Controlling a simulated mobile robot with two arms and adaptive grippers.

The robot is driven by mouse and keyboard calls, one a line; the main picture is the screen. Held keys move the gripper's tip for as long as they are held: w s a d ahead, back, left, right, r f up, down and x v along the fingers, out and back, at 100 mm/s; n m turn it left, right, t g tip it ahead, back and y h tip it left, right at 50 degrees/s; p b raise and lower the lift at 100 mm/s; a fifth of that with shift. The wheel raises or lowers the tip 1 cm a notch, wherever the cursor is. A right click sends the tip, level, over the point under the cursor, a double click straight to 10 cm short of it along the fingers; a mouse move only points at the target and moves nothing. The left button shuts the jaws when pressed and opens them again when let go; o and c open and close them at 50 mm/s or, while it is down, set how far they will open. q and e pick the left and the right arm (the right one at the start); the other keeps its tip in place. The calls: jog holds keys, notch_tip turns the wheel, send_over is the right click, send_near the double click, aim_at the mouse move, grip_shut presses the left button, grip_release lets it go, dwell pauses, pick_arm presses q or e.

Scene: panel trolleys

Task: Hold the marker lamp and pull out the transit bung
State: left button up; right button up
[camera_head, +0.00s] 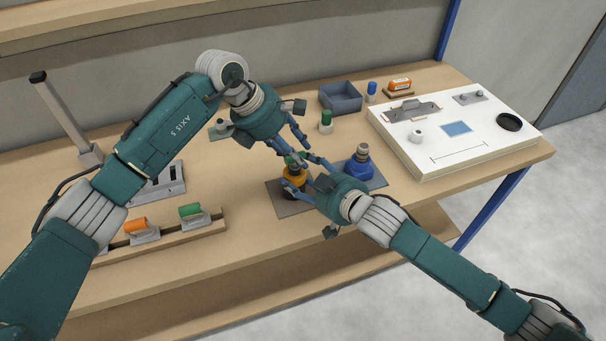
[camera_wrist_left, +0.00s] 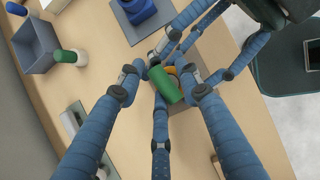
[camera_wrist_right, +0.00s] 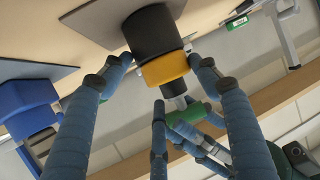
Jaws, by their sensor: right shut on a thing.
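The marker lamp, with a black body and a yellow-orange band (camera_head: 293,178), stands on a dark mat (camera_head: 287,209) in the head view. My right gripper (camera_head: 300,184) is shut on it; the right wrist view shows fingers on both sides of the yellow band (camera_wrist_right: 165,69). The green transit bung (camera_wrist_left: 164,85) is at the lamp's top end, and it also shows in the right wrist view (camera_wrist_right: 188,115). My left gripper (camera_wrist_left: 160,84) is around the bung, its fingers spread with small gaps visible. The joint between bung and lamp is partly hidden.
A blue lamp (camera_head: 358,168) stands on a mat close to the right. Behind are a green-capped white bottle (camera_head: 326,123) and a grey bin (camera_head: 341,99). A white board (camera_head: 460,150) lies right. A wooden rack (camera_head: 170,240) with coloured-handled tools lies front left.

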pick_arm(q)
grip_shut()
jog(key=shift+r, duration=0.1)
jog(key=shift+r, duration=1.35)
jog(key=shift+r, duration=0.1)
jog(key=shift+d+r, duration=0.2)
jog(key=shift+r, duration=2.2)
jog(key=shift+s, duration=0.1)
